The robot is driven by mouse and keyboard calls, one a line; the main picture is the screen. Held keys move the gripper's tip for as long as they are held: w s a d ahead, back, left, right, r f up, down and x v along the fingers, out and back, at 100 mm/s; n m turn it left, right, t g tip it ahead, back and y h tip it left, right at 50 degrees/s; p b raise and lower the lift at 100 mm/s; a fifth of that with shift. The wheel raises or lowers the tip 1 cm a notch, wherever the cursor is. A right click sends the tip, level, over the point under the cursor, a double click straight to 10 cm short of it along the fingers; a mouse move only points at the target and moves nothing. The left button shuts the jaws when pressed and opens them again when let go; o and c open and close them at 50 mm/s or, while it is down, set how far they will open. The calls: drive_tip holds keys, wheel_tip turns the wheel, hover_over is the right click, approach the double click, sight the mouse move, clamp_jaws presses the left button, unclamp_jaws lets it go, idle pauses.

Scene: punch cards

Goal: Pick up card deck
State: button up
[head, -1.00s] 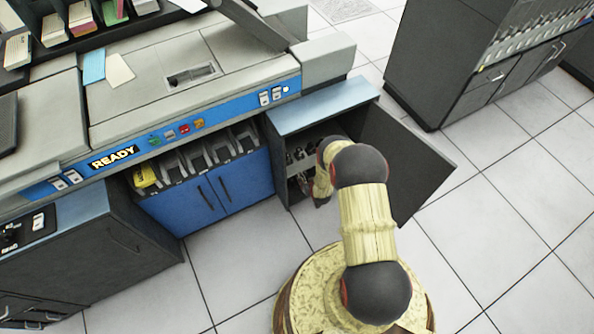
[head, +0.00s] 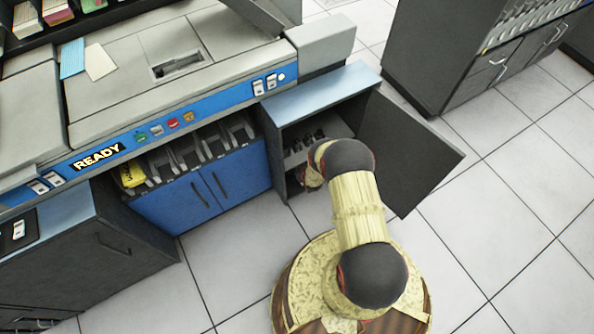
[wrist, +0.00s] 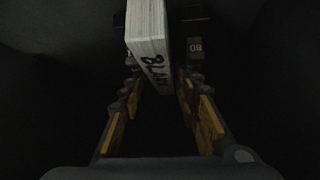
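The card deck (wrist: 150,40) is a white block of stacked cards with black handwritten letters on its edge. In the wrist view it stands at the top centre, tilted, ahead of and between my fingers. My gripper (wrist: 160,75) has its two fingers apart, one on each side of the deck, with a dark gap showing at the right finger. Contact on the left side is hard to tell in the dark. In the head view my arm reaches into the open cabinet (head: 325,90), and my gripper and the deck are hidden there.
The open cabinet door (head: 410,155) stands to the right of my arm. A blue-fronted machine (head: 215,190) with a READY panel is on the left. A dark cabinet (head: 440,60) stands at the back right. The tiled floor (head: 500,220) at right is clear.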

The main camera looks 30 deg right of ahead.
drive_tip(key=c, duration=0.4)
clamp_jaws()
drive_tip(key=shift+w, duration=0.1)
idle(0.6)
